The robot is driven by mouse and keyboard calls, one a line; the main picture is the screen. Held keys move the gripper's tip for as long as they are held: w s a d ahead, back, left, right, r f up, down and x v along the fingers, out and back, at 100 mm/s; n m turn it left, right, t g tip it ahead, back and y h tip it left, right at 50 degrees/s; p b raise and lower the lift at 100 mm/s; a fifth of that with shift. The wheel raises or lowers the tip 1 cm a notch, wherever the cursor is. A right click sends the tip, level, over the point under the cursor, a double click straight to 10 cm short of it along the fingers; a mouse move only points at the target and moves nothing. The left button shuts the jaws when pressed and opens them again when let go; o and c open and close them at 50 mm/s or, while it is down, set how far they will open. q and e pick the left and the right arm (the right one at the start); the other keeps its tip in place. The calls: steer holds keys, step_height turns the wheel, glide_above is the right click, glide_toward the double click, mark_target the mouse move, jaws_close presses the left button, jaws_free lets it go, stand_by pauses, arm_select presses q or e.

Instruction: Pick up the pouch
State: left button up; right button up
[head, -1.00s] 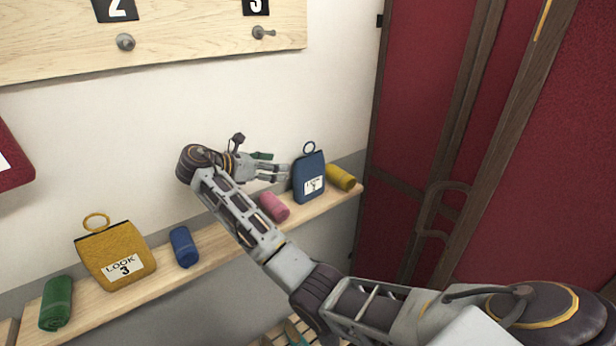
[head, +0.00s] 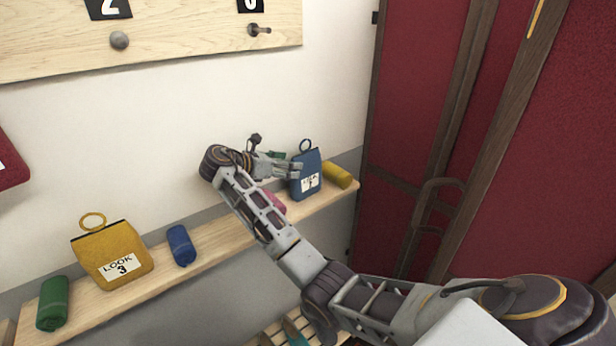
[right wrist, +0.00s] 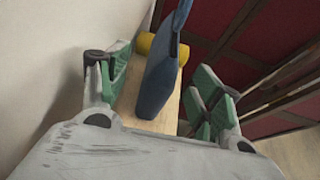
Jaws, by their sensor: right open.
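A blue pouch (head: 307,176) with a ring on top and a white label stands on the wall shelf, near its right end. In the right wrist view the blue pouch (right wrist: 160,82) shows edge-on between the two green finger pads. My right gripper (head: 286,165) is open and empty, at the left side of this pouch. In the right wrist view the right gripper (right wrist: 163,66) has a finger on each side of the pouch, with gaps; I cannot tell how deep the pouch sits between them. A yellow pouch (head: 112,254) labelled LOOK 3 stands further left. My left gripper is not in view.
The shelf (head: 214,252) also holds a yellow roll (head: 337,174), a pink roll (head: 275,201) partly behind my arm, a blue roll (head: 181,246) and a green roll (head: 52,303). A peg board (head: 180,35) hangs above. Red panelled doors (head: 400,130) stand to the right.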

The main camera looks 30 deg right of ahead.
mark_target(305, 168)
steer(key=shift+x, duration=0.9)
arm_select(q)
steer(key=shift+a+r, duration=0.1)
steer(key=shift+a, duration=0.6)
arm_select(e)
steer(key=shift+d+f, duration=0.1)
steer(key=shift+d, duration=0.1)
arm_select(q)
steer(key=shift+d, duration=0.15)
arm_select(e)
steer(key=shift+d+f, duration=0.3)
steer(key=shift+d, duration=0.2)
steer(key=x, duration=0.2)
steer(key=shift+s+d+f, duration=0.25)
steer(key=shift+d, duration=0.1)
steer(key=shift+d+f, duration=0.15)
steer(key=shift+d, duration=0.15)
steer(key=shift+w+d+f, duration=0.1)
steer(key=shift+w+d, duration=0.05)
steer(key=shift+d, duration=0.1)
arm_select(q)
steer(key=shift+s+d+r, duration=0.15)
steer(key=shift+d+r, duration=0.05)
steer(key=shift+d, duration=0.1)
